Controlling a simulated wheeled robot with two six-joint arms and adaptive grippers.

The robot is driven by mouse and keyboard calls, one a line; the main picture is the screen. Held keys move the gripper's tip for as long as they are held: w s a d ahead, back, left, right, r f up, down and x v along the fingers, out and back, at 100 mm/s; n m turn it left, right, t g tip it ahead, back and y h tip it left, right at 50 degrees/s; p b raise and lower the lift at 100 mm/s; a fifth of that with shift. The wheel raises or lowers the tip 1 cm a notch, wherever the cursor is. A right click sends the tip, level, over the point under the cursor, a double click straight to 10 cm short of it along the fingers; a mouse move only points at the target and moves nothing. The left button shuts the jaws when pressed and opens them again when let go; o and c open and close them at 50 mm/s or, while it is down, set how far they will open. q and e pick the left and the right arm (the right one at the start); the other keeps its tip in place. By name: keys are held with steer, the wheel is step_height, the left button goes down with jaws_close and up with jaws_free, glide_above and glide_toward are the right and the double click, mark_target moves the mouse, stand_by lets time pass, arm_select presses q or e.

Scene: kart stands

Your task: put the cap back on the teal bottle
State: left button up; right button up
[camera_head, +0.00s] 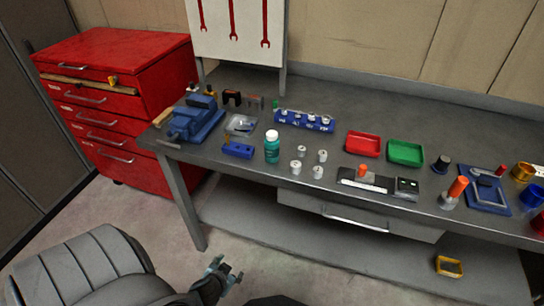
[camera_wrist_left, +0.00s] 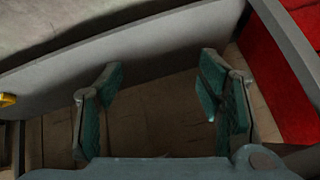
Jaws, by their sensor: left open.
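The teal bottle (camera_head: 271,150) stands upright on the grey workbench, left of the middle. It has a white top (camera_head: 271,134); at this size I cannot tell whether that is a cap or a bare neck. No separate loose cap can be made out with certainty. My left gripper (camera_head: 231,272) is low in front of the bench, below the bottle and well apart from it. In the left wrist view my left gripper (camera_wrist_left: 160,75) is open, with nothing between its teal fingers. My right gripper is not in view.
Several small pale cylinders (camera_head: 301,151) stand right of the bottle. A blue block (camera_head: 237,150) and a blue vise (camera_head: 192,122) are to its left. Red (camera_head: 363,143) and green (camera_head: 405,152) trays lie farther right. The bench's front edge (camera_head: 240,172) separates my gripper from the top.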

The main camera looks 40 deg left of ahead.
arm_select(q)
steer(key=w+a+r+t+y+b, duration=0.1)
steer(key=w+a+r+t+b, duration=0.15)
steer(key=w+r, duration=0.5)
steer(key=n+t+y+b, duration=0.1)
steer(key=n+t+b, duration=0.15)
steer(key=t, duration=0.55)
glide_toward(267, 153)
steer(key=v, duration=0.3)
steer(key=shift+w+d+r+n+p, duration=0.1)
steer(key=shift+w+r+n+p, duration=0.15)
steer(key=shift+p, duration=0.2)
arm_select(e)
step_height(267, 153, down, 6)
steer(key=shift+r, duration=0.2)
arm_select(q)
steer(key=shift+w+f, duration=0.1)
steer(key=p+x, duration=0.1)
steer(key=x, duration=0.8)
steer(key=shift+p, duration=0.3)
steer(key=shift+f, duration=0.1)
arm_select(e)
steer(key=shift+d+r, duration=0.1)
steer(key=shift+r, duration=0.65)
